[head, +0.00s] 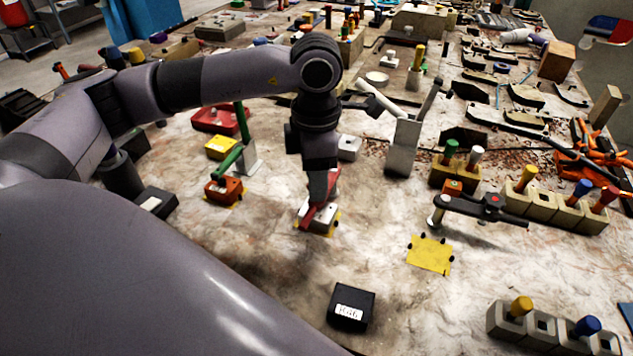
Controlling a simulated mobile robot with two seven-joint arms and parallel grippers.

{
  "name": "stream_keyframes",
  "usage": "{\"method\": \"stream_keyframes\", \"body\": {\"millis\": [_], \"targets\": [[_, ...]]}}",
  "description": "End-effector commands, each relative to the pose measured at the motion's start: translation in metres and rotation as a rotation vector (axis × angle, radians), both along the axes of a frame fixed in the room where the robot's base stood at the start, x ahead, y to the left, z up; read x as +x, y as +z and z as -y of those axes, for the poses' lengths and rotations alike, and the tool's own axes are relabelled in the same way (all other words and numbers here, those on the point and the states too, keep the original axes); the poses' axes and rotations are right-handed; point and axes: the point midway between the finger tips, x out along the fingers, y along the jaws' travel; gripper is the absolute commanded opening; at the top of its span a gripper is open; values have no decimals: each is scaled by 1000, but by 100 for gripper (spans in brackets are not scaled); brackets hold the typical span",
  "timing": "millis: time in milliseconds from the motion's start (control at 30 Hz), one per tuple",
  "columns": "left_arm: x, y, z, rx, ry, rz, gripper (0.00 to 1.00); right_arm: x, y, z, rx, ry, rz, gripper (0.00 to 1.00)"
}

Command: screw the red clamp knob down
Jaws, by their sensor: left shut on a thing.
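My left gripper (320,192) points straight down over a small pale grey block (325,219) on a yellow patch. It is shut on a red piece (309,215), which appears to be the red clamp knob. The piece sits against the top of the block, and its shape is mostly hidden by the fingers. I cannot tell how far down the knob sits. My right gripper is not in view.
A grey upright bracket (403,147) and a black bar (482,208) are to the right. A black labelled box (351,307) lies in front. The bare yellow patch (430,254) is clear.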

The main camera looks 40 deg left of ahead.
Motion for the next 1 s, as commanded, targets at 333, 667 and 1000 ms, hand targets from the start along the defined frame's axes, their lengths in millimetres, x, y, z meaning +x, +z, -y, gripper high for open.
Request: {"method": "stream_keyframes", "body": {"millis": [333,667,1000], "targets": [[2,1,-1,1,-148,6,12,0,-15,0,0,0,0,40],[2,2,-1,1,-146,6,60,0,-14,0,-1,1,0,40],[2,7,0,0,-147,5,60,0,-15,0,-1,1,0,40]]}}
